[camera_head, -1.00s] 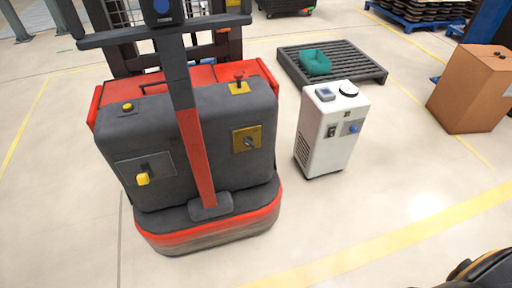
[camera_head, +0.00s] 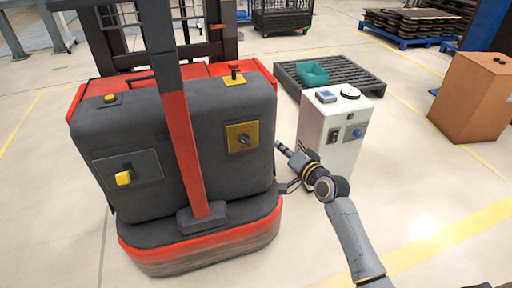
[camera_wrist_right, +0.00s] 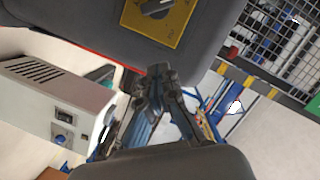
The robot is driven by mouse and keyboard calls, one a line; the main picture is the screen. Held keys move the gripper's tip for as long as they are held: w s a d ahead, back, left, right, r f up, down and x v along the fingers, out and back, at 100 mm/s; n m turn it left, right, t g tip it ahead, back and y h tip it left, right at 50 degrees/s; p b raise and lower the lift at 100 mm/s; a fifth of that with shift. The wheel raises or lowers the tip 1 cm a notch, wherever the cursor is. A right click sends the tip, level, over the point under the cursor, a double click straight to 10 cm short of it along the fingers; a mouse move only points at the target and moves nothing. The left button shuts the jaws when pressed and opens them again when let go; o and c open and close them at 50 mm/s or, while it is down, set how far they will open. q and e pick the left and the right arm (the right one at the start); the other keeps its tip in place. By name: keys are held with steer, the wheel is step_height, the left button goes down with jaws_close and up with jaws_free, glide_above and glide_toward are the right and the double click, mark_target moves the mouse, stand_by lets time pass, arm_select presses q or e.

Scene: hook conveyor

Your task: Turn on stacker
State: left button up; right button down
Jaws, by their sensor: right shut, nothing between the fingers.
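The stacker (camera_head: 195,125) is a grey and red machine standing at the left in the head view. Its right side bears a yellow plate with a dark rotary switch (camera_head: 243,138). The same switch (camera_wrist_right: 157,7) shows at the top of the right wrist view, partly cut off. My right gripper (camera_head: 281,148) is just right of the stacker's body, below and right of the switch. In the right wrist view its fingers (camera_wrist_right: 155,82) are together and empty. My left gripper is not in view.
A white cabinet (camera_head: 340,145) with knobs stands right behind my right gripper. A dark slatted platform (camera_head: 350,77) with a green bin (camera_head: 313,73) is behind it. A cardboard box (camera_head: 474,95) stands at the right. The floor at front right is clear.

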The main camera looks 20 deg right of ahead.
mark_target(249, 136)
steer(key=shift+w, duration=0.1)
steer(key=b+x, duration=0.2)
steer(key=x, duration=0.8)
steer(key=shift+w+a+f, duration=0.1)
steer(key=shift+f, duration=0.05)
steer(key=shift+a+f, duration=0.85)
steer(key=shift+a, duration=0.15)
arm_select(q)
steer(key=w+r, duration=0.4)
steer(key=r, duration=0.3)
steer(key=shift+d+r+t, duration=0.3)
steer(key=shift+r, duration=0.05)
arm_select(e)
steer(key=shift+s+a+f, duration=0.2)
steer(key=shift+a+f, duration=0.2)
steer(key=shift+a, duration=0.05)
arm_select(q)
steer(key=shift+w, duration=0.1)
steer(key=shift+b, duration=0.35)
